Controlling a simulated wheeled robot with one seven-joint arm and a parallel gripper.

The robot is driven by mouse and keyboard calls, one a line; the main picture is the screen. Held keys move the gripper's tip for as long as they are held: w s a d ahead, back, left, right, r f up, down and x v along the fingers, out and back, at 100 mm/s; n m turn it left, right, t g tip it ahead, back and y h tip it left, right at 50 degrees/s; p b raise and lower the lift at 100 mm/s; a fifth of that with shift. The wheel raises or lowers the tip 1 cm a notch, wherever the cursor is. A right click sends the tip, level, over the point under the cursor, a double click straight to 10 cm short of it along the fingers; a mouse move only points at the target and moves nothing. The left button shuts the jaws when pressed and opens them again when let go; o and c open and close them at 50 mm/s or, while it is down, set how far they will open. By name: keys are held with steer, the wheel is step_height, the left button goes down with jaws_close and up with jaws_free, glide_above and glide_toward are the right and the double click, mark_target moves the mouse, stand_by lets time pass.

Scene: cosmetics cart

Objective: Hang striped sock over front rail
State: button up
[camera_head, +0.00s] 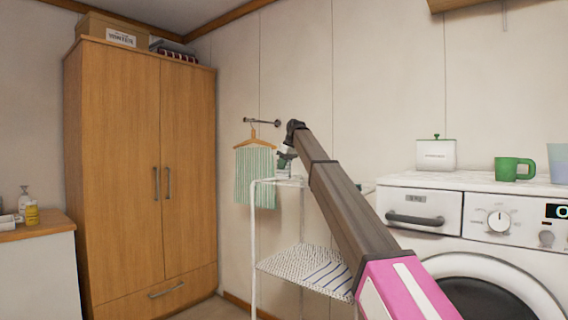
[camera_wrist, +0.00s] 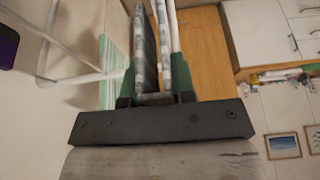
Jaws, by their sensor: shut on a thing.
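My gripper (camera_head: 285,156) is at the far end of my arm, just above the top of a white rack. In the wrist view, my gripper (camera_wrist: 156,92) is shut on a grey-and-white striped cloth, the striped sock (camera_wrist: 146,55), which extends away from the fingers in narrow strips. In the head view the sock is small and mostly hidden by my gripper. The rack's top rail (camera_head: 265,181) is close below my gripper. I cannot tell whether the sock touches the rail.
A green striped towel (camera_head: 254,176) hangs on a wooden hanger behind the rack. Patterned cloth lies on the rack's lower shelf (camera_head: 306,268). A wooden wardrobe (camera_head: 140,170) stands left. A washing machine (camera_head: 480,220) stands right, with a green mug (camera_head: 513,169) on top.

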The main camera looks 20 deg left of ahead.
steer(key=shift+f, duration=5.1)
steer(key=o, duration=1)
